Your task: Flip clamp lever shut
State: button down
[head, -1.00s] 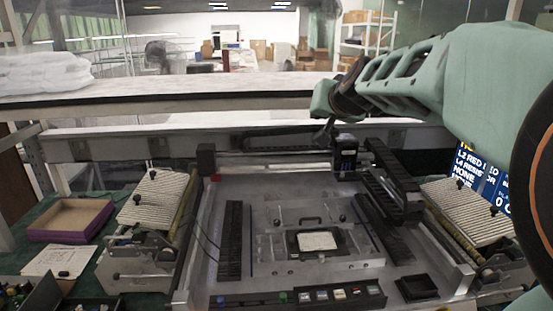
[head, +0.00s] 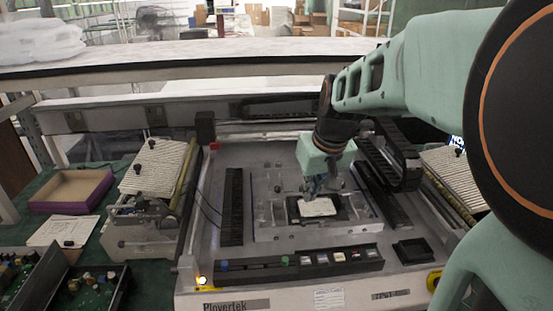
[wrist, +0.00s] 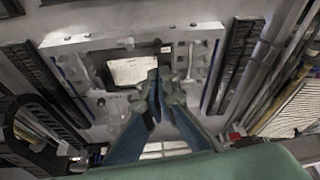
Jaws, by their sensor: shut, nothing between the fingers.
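The light grey clamp fixture plate (head: 272,232) lies in the middle of the machine bed. A pale rectangular part (head: 318,207) sits in its dark recess. The part also shows in the wrist view (wrist: 132,70). My gripper (head: 309,190) points down just above the back edge of this part, shut and empty. In the wrist view the blue-grey fingertips (wrist: 158,84) come together over the part's edge. The clamp lever is not clearly seen; my gripper covers the area behind the part. I cannot tell whether the fingers touch anything.
Black slotted rails stand left (head: 232,205) and right (head: 378,192) of the fixture. A button panel (head: 310,261) runs along the front. A small black tray (head: 413,251) is at front right.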

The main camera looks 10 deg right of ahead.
aim_at(302, 222)
jog(key=x, duration=1)
